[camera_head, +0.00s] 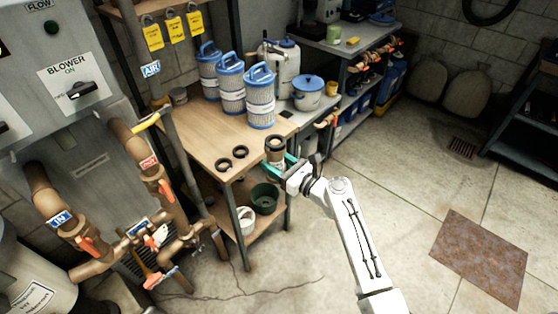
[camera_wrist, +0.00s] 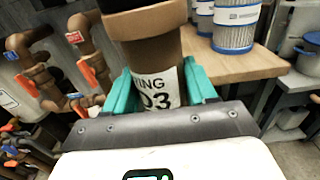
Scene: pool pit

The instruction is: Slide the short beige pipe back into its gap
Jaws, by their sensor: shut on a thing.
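The short beige-brown pipe (camera_head: 275,146) is upright in my gripper (camera_head: 287,164), by the front corner of the wooden bench. In the wrist view the pipe (camera_wrist: 150,50) has a wider collar at its top and a white label with partly hidden lettering and "03". The teal fingers of my gripper (camera_wrist: 160,92) are shut on it from both sides. The brown pipework (camera_head: 166,190) with orange handles stands at the left, away from my gripper. I cannot make out the gap clearly in either view.
The wooden bench (camera_head: 208,130) holds blue-capped filter cartridges (camera_head: 260,98) and two black rings (camera_head: 231,157). A dark green bucket (camera_head: 264,198) and a white one are on its lower shelf. The blower cabinet (camera_head: 75,100) is at left. Open floor lies right.

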